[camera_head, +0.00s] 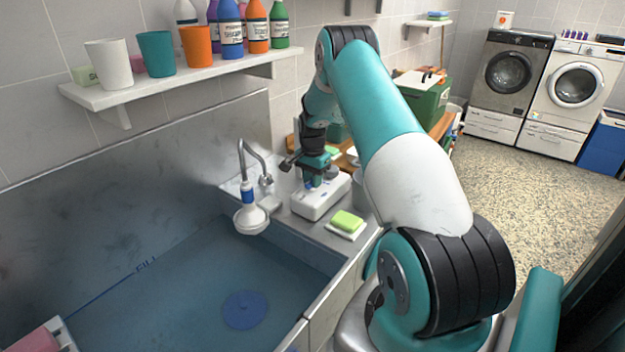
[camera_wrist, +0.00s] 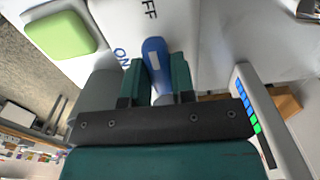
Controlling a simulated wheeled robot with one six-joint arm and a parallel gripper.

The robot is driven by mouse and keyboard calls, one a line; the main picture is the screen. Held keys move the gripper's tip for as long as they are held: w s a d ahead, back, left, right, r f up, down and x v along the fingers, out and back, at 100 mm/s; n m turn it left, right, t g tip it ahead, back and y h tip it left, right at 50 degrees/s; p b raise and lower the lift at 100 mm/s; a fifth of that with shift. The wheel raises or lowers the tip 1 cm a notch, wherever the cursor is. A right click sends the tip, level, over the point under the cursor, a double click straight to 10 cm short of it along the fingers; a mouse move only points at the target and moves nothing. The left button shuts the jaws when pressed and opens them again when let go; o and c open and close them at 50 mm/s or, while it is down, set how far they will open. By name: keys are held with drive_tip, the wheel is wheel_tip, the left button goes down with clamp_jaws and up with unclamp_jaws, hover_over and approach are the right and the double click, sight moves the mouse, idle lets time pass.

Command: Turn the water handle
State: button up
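The water handle is a blue lever (camera_wrist: 154,55) on a white box (camera_head: 318,203) marked OFF and ON beside the sink. In the wrist view it lies between the two teal fingers of my gripper (camera_wrist: 160,78) and fills the narrow gap between them. The fingers look shut on it. The ON mark is to the left of the lever and the OFF mark is above it. In the head view my gripper (camera_head: 314,184) points down over the box and hides most of the lever.
A curved tap with a white shower head (camera_head: 250,219) hangs over the blue sink basin (camera_head: 170,290), left of the box. A green sponge (camera_head: 346,221) lies to the right of the box. A shelf (camera_head: 180,78) with cups and bottles runs above the sink.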

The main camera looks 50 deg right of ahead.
drive_tip(key=o, duration=0.4)
drive_tip(key=shift+r, duration=0.1)
wheel_tip(320, 180, up, 17)
drive_tip(key=b, duration=0.4)
drive_tip(key=shift+r, duration=0.15)
drive_tip(key=s+a+r+n, duration=0.2)
drive_tip(key=a+n, duration=0.2)
drive_tip(key=a, duration=0.6)
drive_tip(key=s+a+r+n+t+y, duration=0.15)
drive_tip(key=a+n, duration=0.25)
drive_tip(key=a, duration=0.5)
drive_tip(key=s+a+r+n+g, duration=0.15)
drive_tip(key=a+n, duration=0.25)
drive_tip(key=a, duration=0.6)
drive_tip(key=s+a+n+y, duration=0.1)
drive_tip(key=s+a+n, duration=0.5)
drive_tip(key=s, duration=0.5)
drive_tip(key=s+a+n+y, duration=0.1)
drive_tip(key=s+a+n, duration=0.5)
drive_tip(key=s+a, duration=0.5)
drive_tip(key=shift+s+f+y, duration=0.3)
drive_tip(key=shift+f+y, duration=0.05)
